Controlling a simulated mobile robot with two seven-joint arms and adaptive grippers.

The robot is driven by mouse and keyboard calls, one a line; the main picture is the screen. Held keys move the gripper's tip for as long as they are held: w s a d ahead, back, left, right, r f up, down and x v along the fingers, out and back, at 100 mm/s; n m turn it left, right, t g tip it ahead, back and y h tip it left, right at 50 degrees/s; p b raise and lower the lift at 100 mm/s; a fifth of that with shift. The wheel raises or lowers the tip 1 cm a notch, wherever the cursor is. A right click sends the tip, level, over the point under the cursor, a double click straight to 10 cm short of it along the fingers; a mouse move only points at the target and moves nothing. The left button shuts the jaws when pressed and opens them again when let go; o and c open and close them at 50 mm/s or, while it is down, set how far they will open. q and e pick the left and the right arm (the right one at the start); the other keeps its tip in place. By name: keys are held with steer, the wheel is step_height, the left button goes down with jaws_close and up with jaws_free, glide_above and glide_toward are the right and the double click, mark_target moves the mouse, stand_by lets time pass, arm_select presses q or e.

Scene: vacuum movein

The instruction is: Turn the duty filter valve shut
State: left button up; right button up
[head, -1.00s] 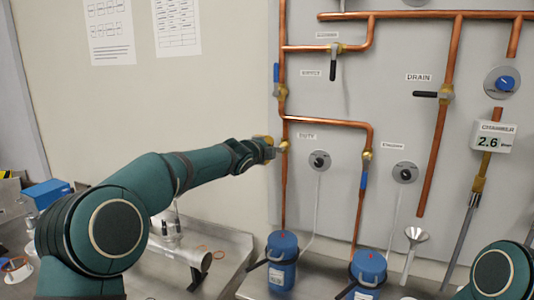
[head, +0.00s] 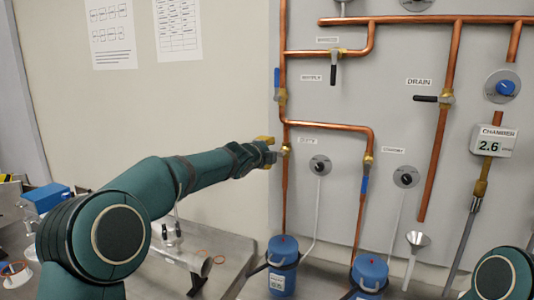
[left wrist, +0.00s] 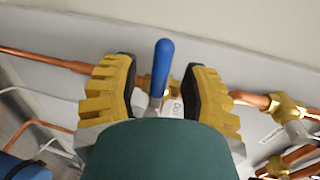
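The duty filter valve (head: 286,149) is a brass valve on the left vertical copper pipe, beside the DUTY label (head: 311,141). In the head view my left gripper (head: 272,151) is at this valve and hides its handle. In the left wrist view the valve's blue handle (left wrist: 162,68) stands between the two yellow fingers of my left gripper (left wrist: 160,85). The fingers are spread, with a gap visible on each side of the handle. My right gripper is not in view; only part of that arm shows at the lower right.
Another blue-handled valve (head: 281,92) is higher on the same pipe. A standby valve (head: 366,168) is on the branch to the right. Black-handled valves sit above and at DRAIN (head: 428,98). Two blue filter canisters (head: 283,265) (head: 369,274) stand below. A chamber gauge (head: 491,143) reads 2.6.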

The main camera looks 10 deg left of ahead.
arm_select(q)
steer(key=v, duration=1.2)
